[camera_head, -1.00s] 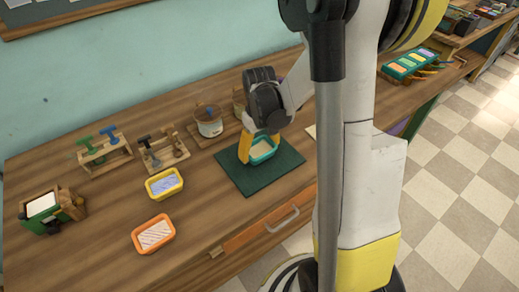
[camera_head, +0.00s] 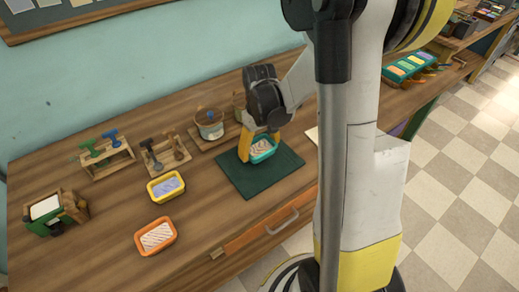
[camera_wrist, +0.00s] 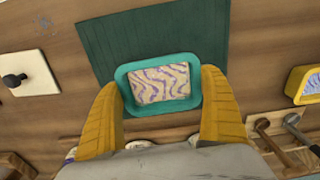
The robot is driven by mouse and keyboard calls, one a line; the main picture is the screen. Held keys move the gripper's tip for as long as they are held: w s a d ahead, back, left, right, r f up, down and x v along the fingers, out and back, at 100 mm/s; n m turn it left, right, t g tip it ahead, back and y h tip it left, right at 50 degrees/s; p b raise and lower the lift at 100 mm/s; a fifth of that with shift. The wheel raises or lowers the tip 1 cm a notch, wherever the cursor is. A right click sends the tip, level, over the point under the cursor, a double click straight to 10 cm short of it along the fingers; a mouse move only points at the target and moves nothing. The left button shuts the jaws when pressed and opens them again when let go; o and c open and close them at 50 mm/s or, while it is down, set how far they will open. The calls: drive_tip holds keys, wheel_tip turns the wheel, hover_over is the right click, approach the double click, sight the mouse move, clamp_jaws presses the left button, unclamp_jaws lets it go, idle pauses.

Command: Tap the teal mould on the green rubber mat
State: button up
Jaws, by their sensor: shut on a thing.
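The teal mould (camera_head: 264,146) is at the green rubber mat (camera_head: 245,183), over its back part. It is filled with cream and purple swirled soap, clear in the wrist view (camera_wrist: 160,85). My gripper (camera_head: 259,142) is shut on the mould, one yellow finger at each short side. In the wrist view the fingers (camera_wrist: 163,108) press against the teal rim. Whether the mould touches the mat or hangs just above it, I cannot tell.
A yellow mould (camera_head: 166,187) and an orange mould (camera_head: 155,236) stand on the wooden table to the left. Tool racks (camera_head: 105,156) and a pot (camera_head: 210,124) stand behind. A drawer handle (camera_head: 283,222) sticks out at the front edge. Bare wood lies left of the mat.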

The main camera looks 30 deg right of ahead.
drive_tip(key=shift+f+b, duration=0.15)
drive_tip(key=shift+b, duration=0.2)
drive_tip(key=shift+c, duration=0.2)
idle(0.6)
idle(0.6)
wheel_tip(320, 180, down, 5)
drive_tip(key=b, duration=0.4)
drive_tip(key=shift+r, duration=0.2)
drive_tip(key=shift+r+p, duration=1.75)
drive_tip(key=shift+r, duration=0.4)
